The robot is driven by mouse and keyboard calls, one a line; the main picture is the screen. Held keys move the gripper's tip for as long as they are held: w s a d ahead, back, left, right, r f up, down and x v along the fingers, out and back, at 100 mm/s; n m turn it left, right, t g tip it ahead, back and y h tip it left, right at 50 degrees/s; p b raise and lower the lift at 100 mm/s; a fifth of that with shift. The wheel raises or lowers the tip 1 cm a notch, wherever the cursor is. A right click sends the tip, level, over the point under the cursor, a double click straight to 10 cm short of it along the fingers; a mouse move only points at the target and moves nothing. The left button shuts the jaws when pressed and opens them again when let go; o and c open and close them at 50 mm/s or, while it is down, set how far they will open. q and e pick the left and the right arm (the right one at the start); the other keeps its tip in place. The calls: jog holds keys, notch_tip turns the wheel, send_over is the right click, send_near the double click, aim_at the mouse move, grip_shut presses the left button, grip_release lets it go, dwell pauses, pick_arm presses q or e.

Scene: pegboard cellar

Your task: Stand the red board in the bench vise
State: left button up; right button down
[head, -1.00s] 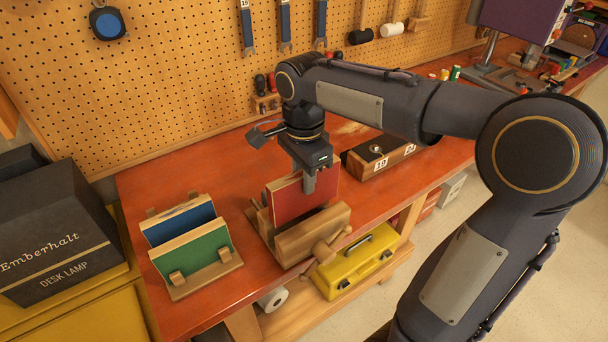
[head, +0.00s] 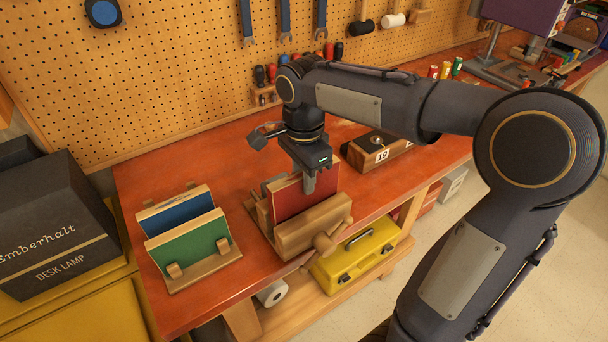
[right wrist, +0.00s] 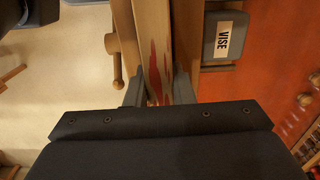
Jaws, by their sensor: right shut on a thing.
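The red board (head: 302,197) stands upright between the wooden jaws of the bench vise (head: 314,228). The front jaw hides its lower part, so I cannot tell whether it rests on the bottom. My right gripper (head: 310,184) is shut on the board's top edge from above. In the right wrist view, the gripper's fingers (right wrist: 158,92) flank a pale wooden edge of the board with red patches. The vise's label block (right wrist: 222,38) reads VISE, and its wooden handle (right wrist: 117,70) is on the other side. My left gripper is not in view.
A wooden rack (head: 212,274) left of the vise holds a green and a blue board. A numbered wooden box (head: 378,152) stands behind right. A yellow toolbox (head: 356,254) is on the shelf below. A dark desk lamp box (head: 50,230) is at left.

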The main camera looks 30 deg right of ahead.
jog(key=shift+f+b, duration=1)
jog(key=shift+f, duration=0.4)
jog(key=c, duration=1.2)
grip_release()
jog(key=shift+o, duration=0.2)
jog(key=shift+r, duration=0.15)
notch_tip(320, 180, up, 10)
jog(key=p, duration=0.9)
